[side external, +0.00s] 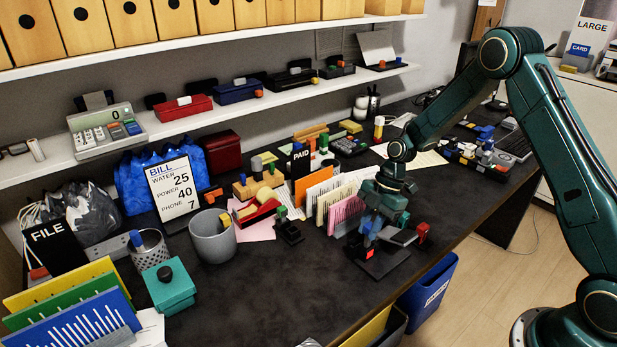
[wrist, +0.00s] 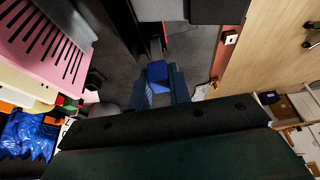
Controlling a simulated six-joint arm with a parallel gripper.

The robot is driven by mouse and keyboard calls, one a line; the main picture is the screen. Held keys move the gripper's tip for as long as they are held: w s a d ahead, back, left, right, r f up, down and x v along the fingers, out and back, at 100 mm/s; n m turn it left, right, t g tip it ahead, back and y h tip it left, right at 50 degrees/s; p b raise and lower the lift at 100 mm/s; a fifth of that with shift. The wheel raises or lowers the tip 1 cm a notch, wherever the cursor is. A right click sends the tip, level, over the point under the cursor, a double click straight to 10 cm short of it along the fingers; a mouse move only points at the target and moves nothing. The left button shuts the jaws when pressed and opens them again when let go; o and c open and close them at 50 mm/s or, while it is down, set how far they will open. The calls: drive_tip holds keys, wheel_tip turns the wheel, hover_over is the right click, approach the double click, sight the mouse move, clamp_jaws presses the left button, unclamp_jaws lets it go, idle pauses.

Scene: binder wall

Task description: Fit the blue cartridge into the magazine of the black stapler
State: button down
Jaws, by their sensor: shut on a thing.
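My gripper (side external: 369,228) points down over the desk's front part, in front of the pink and cream files. In the wrist view its two blue-grey fingers (wrist: 160,88) are shut on the blue cartridge (wrist: 157,72), which sticks out between the tips. What looks like the black stapler (side external: 384,264) is below and beside the gripper in the side view, a dark base with a grey upper part. Dark parts of it seem to show at the top of the wrist view (wrist: 215,11). The magazine is not clear, and I cannot tell whether the cartridge touches it.
A pink slotted file (wrist: 50,35) and cream files (side external: 338,203) stand close beside the gripper. A red block (side external: 422,235) is just right of the stapler. A grey cup (side external: 213,238) stands to the left. The front-middle desk is bare; its edge is near.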

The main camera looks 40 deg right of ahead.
drive_tip(key=shift+r, duration=0.65)
drive_tip(key=shift+f, duration=2.2)
idle(1.7)
drive_tip(key=c, duration=1.2)
unclamp_jaws()
drive_tip(key=v, duration=1.4)
drive_tip(key=shift+a, duration=0.15)
